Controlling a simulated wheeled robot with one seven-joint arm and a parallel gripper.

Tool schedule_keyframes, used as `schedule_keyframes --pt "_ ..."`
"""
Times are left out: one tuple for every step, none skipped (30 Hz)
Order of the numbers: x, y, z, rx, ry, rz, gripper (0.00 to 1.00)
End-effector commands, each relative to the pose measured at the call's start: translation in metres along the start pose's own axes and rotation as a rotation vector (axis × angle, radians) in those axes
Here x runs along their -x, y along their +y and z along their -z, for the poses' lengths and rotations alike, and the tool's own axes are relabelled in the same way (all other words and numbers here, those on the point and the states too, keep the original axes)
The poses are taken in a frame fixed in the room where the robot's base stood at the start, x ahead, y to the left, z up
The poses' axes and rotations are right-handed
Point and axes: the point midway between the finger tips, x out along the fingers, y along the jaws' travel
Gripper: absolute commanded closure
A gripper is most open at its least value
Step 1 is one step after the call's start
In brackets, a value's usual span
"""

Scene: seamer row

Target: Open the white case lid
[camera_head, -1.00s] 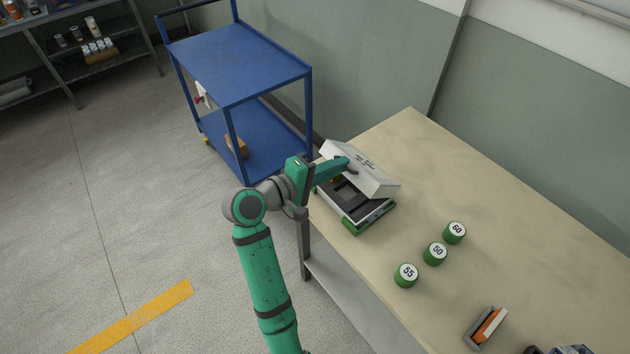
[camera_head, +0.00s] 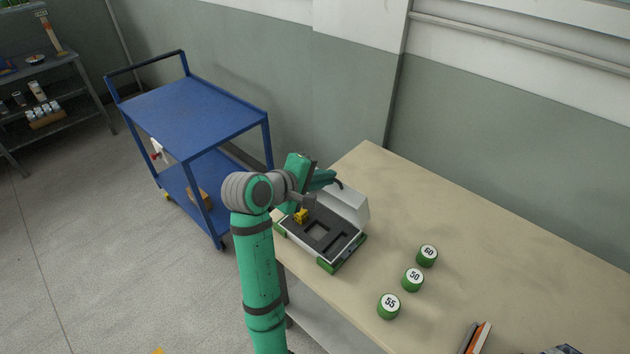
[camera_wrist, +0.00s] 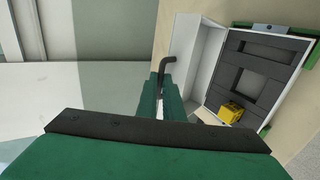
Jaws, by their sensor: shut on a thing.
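The white case stands on the bench near its left corner. Its white lid (camera_head: 348,203) is raised steeply, and in the wrist view the lid (camera_wrist: 204,62) stands along the left side of the base. The base (camera_head: 345,244) has green corners and dark foam with cut-outs. A yellow block (camera_head: 301,215) sits in the foam; it also shows in the wrist view (camera_wrist: 230,113). My gripper (camera_head: 324,180) is above the lid's upper edge, shut on a dark bent rod (camera_wrist: 166,70). The rod's bent end points towards the lid; I cannot tell whether they touch.
Green tins marked 60 (camera_head: 427,256), 50 (camera_head: 413,280) and 55 (camera_head: 389,306) stand right of the case. An orange and grey item (camera_head: 475,338) lies at the front. A blue trolley (camera_head: 190,115) stands left of the bench (camera_head: 500,260). The bench's back middle is clear.

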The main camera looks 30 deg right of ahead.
Motion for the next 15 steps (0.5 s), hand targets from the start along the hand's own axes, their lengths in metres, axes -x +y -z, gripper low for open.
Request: schedule_keyframes --pt "0.0038 0.0068 0.0022 -0.005 0.009 -0.013 1.0" --pt "0.0036 0.0071 0.0021 -0.005 0.009 -0.013 1.0" --pt "0.0035 0.0073 0.002 -0.005 0.009 -0.013 1.0" --pt "0.0035 0.0074 0.002 -0.005 0.009 -0.013 1.0" --pt "0.0036 0.0075 0.002 -0.005 0.009 -0.013 1.0" --pt "0.0037 0.0076 0.0021 -0.005 0.01 -0.014 1.0" --pt "0.0037 0.0077 0.0021 -0.006 0.01 -0.014 1.0" --pt "0.0038 0.0078 0.0021 -0.006 0.01 -0.014 1.0" --pt "0.0039 0.0078 0.0022 -0.006 0.01 -0.014 1.0" --pt "0.004 0.0079 0.0022 -0.006 0.01 -0.014 1.0" --pt "0.0041 0.0079 0.0022 -0.006 0.01 -0.015 1.0" --pt "0.0041 0.008 0.0022 -0.006 0.01 -0.015 0.83" --pt "0.0038 0.0075 0.0021 -0.006 0.009 -0.014 0.76" --pt "0.0034 0.007 0.0019 -0.005 0.009 -0.013 0.74" --pt "0.0029 0.0064 0.0015 -0.005 0.008 -0.011 0.74"
